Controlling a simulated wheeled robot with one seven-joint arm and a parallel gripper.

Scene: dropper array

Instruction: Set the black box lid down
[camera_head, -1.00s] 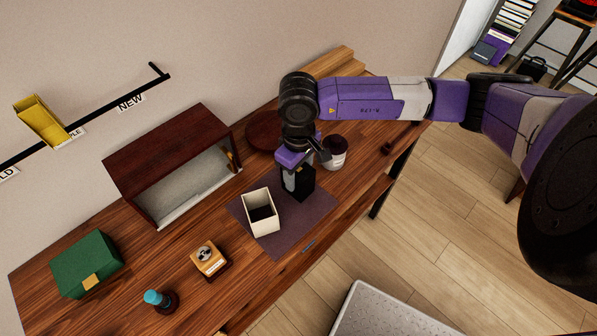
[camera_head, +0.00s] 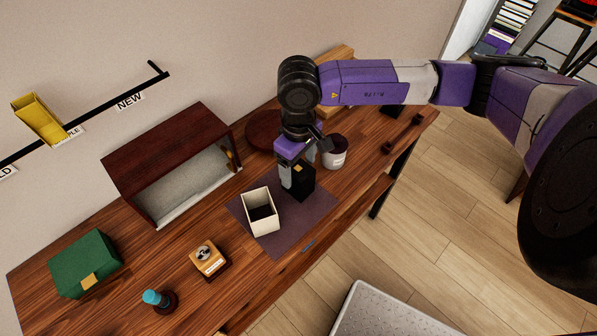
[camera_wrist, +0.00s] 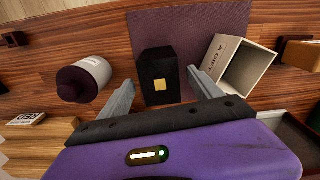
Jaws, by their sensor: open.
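The black box lid (camera_head: 304,184), a dark block with a gold square, stands on the purple mat (camera_head: 318,208). In the wrist view the lid (camera_wrist: 157,68) lies between my two spread fingers, with a gap visible on each side. My gripper (camera_wrist: 163,88) is open around it; in the head view my gripper (camera_head: 291,174) points down over the lid and hides part of it.
A white jar with a dark top (camera_head: 335,155) stands close behind my gripper to the right. A dark red open cabinet (camera_head: 165,150), a green box (camera_head: 85,262), a small wooden block (camera_head: 209,260) and a teal-topped stamp (camera_head: 155,299) are to the left. The mat's front is clear.

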